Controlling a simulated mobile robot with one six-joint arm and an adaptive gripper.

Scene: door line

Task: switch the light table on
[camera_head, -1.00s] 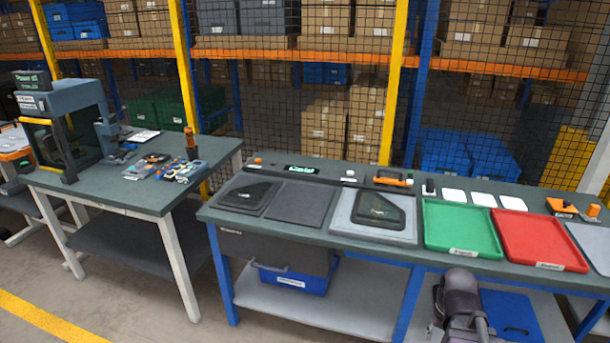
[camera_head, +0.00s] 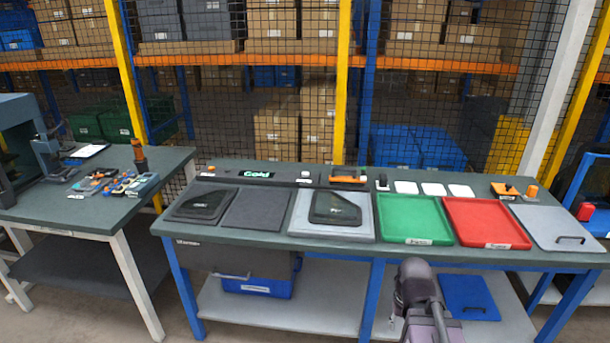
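The panel that looks like the light table (camera_head: 358,229) is a pale grey framed plate set in the green-grey bench top. A dark, corner-cut part (camera_head: 335,208) lies on it. The panel shows no clear glow. Behind it sits a small dark box with a white knob or button (camera_head: 305,175). Farther left, a similar box carries an orange button (camera_head: 210,169). I cannot tell from the picture which one belongs to the panel. My arm shows at the bottom, in front of the bench and below its top. My gripper cannot be made out.
Left of the panel are a dark mat (camera_head: 256,209) and another dark part (camera_head: 203,204). A green tray (camera_head: 416,233) and a red tray (camera_head: 488,236) lie right of it. An orange-handled tool (camera_head: 348,179) lies behind. A second table (camera_head: 60,208) stands left, with a gap between.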

